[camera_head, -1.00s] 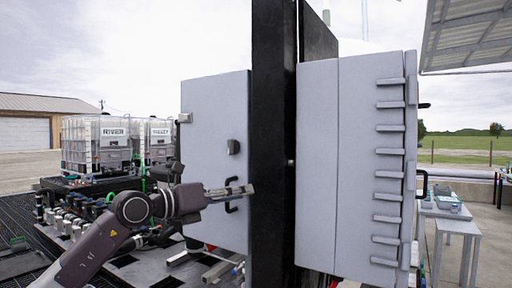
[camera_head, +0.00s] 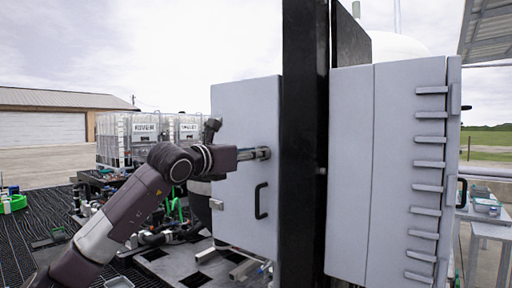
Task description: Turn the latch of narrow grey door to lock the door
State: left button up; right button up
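The narrow grey door (camera_head: 232,108) stands upright left of a black post, its face toward me. It has a black pull handle (camera_head: 261,201) low on its right side. My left gripper (camera_head: 266,153) reaches in from the left, its fingers against or just in front of the door above the handle. The door's latch is not clearly visible; the gripper covers that area. I cannot tell whether the fingers touch the latch or how far apart they are. My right gripper is not in view.
The black post (camera_head: 305,140) stands just right of the door. Beyond it is a wider grey cabinet (camera_head: 348,170) with several ledges along its right side. White caged tanks (camera_head: 128,138) and pipework stand behind my arm at left. A grey table (camera_head: 487,231) is at the far right.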

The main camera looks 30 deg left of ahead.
pick_arm(q)
jog(key=shift+w, duration=0.25)
grip_shut()
